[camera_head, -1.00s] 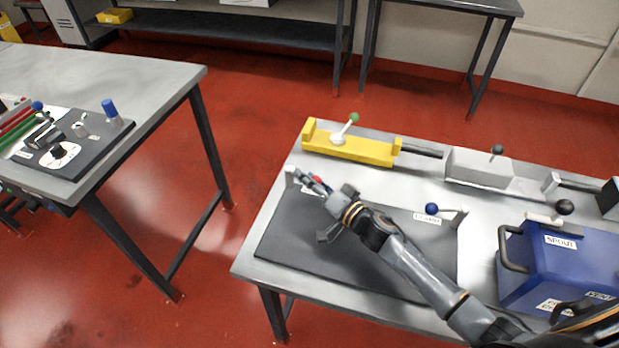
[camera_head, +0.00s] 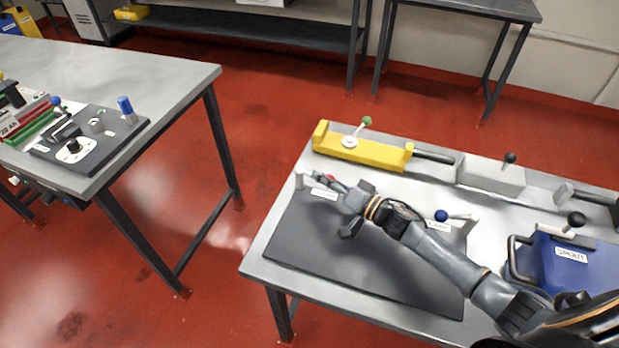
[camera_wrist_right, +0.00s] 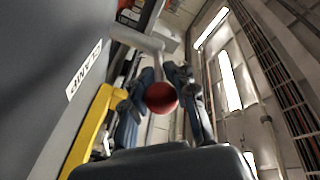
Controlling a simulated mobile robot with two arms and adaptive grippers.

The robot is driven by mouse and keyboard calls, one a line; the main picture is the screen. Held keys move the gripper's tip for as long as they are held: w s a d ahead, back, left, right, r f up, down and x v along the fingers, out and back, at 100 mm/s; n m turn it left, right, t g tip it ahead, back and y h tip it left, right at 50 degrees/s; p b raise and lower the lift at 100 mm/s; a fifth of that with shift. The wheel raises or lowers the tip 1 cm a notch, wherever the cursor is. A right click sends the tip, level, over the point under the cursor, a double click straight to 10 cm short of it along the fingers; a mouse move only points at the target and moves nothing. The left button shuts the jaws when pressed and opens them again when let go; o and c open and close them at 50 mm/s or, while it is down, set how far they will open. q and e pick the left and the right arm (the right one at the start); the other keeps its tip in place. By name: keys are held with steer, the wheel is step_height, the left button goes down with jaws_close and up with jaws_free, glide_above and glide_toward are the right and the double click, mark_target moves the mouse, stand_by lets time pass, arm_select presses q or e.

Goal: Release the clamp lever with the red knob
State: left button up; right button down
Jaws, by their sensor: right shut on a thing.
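The red knob (camera_head: 330,178) of the clamp lever is at the far left corner of the dark mat on the right table. In the right wrist view the red knob (camera_wrist_right: 161,97) sits between the two fingers, and its pale lever (camera_wrist_right: 138,40) runs up behind it. A label reading CLAMP (camera_wrist_right: 84,72) is on the dark surface beside it. My right gripper (camera_head: 326,181) is shut on the red knob, its fingers partly covering it in the head view. My left gripper is not in view.
A blue-knobbed lever (camera_head: 441,216) stands at the mat's right end, near my right forearm. A yellow fixture (camera_head: 362,150) with a green knob is behind the clamp. A blue case (camera_head: 580,262) is at the right. The dark mat (camera_head: 350,266) is clear in front.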

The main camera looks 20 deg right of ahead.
steer(key=shift+w+d+n+g+y, duration=0.15)
steer(key=shift+d+n+g+y, duration=0.05)
steer(key=shift+n+g+y, duration=0.25)
steer(key=c, duration=1)
jaws_free()
steer(key=shift+c, duration=0.2)
step_height(320, 180, up, 10)
